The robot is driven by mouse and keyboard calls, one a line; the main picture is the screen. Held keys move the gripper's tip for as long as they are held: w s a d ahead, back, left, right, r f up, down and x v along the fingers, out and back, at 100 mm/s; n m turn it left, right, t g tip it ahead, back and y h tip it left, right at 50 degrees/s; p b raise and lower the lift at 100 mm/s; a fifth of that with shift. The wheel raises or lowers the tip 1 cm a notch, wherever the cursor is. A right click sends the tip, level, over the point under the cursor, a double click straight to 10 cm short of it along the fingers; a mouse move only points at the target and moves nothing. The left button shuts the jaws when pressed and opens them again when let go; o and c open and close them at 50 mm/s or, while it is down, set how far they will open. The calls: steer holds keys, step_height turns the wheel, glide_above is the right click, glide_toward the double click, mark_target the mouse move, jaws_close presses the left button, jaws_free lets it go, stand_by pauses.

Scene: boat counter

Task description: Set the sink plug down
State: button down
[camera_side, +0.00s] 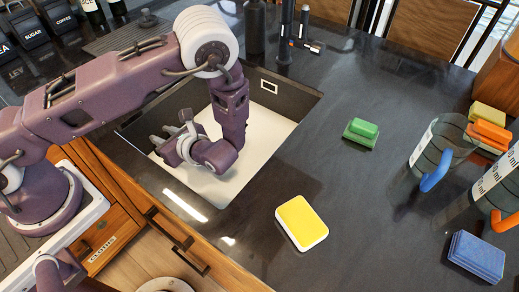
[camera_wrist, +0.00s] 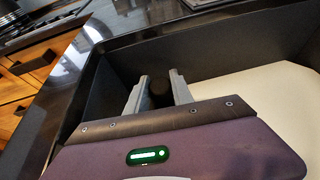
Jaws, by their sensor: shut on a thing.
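My gripper (camera_side: 160,144) reaches down into the sink at the left of the side view, its fingers pointing left toward the sink wall. In the wrist view my gripper (camera_wrist: 157,92) is shut on a dark round thing, the sink plug (camera_wrist: 159,93), held between the two grey fingers. The sink (camera_side: 262,125) has dark walls and a pale floor; its dark wall also shows in the wrist view (camera_wrist: 240,48). The plug cannot be made out in the side view. I cannot tell whether the plug touches the sink floor.
A yellow sponge (camera_side: 302,222) lies on the dark counter (camera_side: 350,190) right of the sink. A green sponge (camera_side: 361,131) lies further back. Measuring jugs (camera_side: 440,150), a blue sponge (camera_side: 476,256) and stacked sponges (camera_side: 489,125) stand at the right. The tap (camera_side: 286,35) is behind the sink.

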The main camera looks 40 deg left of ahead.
step_height(320, 180, up, 26)
steer(key=f, duration=0.1)
steer(key=w+d+m+t+h, duration=0.8)
steer(key=w+d+m+t, duration=0.35)
steer(key=w+d, duration=0.5)
steer(key=s+d+m+h, duration=0.2)
steer(key=d+m+h, duration=0.3)
steer(key=d, duration=0.7)
steer(key=s+d+m+h, duration=0.3)
steer(key=d+m+h, duration=0.25)
steer(key=d, duration=0.65)
steer(key=shift+h, duration=0.25)
steer(key=f, duration=1.4)
steer(key=shift+w+a+f, duration=0.25)
steer(key=shift+f, duration=0.05)
steer(key=shift+f, duration=0.1)
steer(key=c, duration=1.1)
jaws_free()
